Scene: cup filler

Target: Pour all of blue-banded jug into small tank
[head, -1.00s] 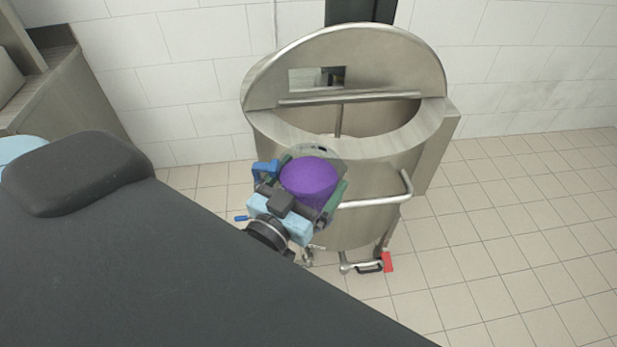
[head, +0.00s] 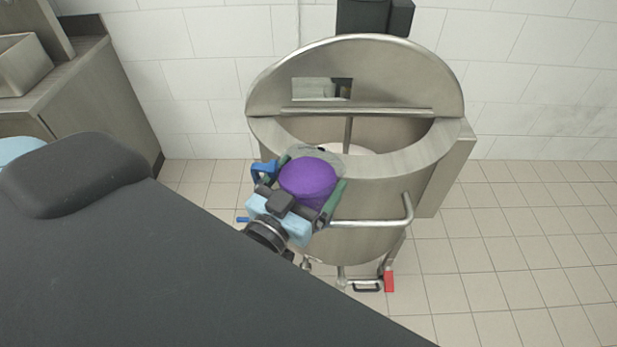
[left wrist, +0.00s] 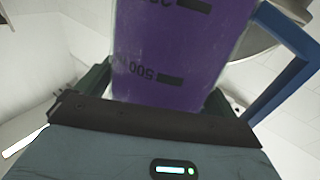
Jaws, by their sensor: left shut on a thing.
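My left gripper (head: 309,205) is shut on a clear jug with a blue handle, filled with purple contents. In the head view the purple contents (head: 308,180) show through the jug's open top, and the jug looks about upright. In the left wrist view the jug (left wrist: 165,60) stands between the fingers, with printed volume marks, and its blue handle (left wrist: 290,60) is at the right. The steel tank (head: 380,185) stands behind the jug, its half lid raised. The jug overlaps the tank's near left rim in the head view; whether they touch I cannot tell. My right gripper is out of view.
A steel handrail (head: 375,222) runs across the tank's front. A red-handled valve (head: 388,281) sits low at its base. A steel counter (head: 95,105) stands at the left. Tiled floor (head: 510,260) is clear on the right.

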